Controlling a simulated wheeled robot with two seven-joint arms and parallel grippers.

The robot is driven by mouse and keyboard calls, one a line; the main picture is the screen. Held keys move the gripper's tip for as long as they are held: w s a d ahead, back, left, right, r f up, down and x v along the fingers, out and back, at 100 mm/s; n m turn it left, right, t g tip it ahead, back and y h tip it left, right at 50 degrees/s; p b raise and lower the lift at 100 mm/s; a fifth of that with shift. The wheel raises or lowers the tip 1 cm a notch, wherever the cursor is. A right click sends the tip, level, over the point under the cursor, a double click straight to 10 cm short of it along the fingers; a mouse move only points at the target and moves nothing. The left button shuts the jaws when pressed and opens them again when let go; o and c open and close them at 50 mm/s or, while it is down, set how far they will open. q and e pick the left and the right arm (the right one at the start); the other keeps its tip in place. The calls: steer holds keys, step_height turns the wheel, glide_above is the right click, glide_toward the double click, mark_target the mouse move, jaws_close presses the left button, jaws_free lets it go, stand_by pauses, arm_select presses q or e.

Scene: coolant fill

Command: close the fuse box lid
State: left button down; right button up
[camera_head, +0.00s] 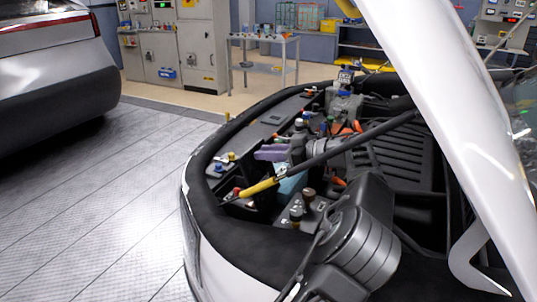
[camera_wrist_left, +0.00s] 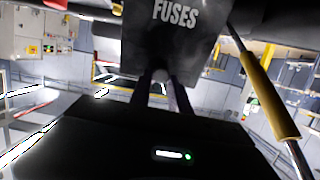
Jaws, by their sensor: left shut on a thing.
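The fuse box lid (camera_wrist_left: 168,42) is a dark grey panel marked "FUSES" at the top of the left wrist view. My left gripper (camera_wrist_left: 162,80) is shut on the small tab at the lid's lower edge in that view. In the head view my left gripper (camera_head: 268,153) shows as purple fingers over the engine bay. I cannot clearly make out the lid in the head view, nor its angle to the box. The box's opening is hidden. My right gripper is not in view.
A prop rod with a yellow grip (camera_head: 258,188) crosses the bay close to my left gripper; the grip also shows in the left wrist view (camera_wrist_left: 268,95). The raised white hood (camera_head: 430,80) stands at the right. Capped reservoirs and hoses crowd the bay. The floor (camera_head: 110,200) at left is clear.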

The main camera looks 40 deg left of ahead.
arm_select(q)
steer(key=c, duration=1.5)
jaws_free()
steer(key=shift+a+r, duration=0.1)
steer(key=shift+r, duration=0.4)
steer(key=shift+o, duration=1.3)
steer(key=shift+f, duration=0.2)
steer(key=v, duration=0.8)
steer(key=shift+f, duration=0.1)
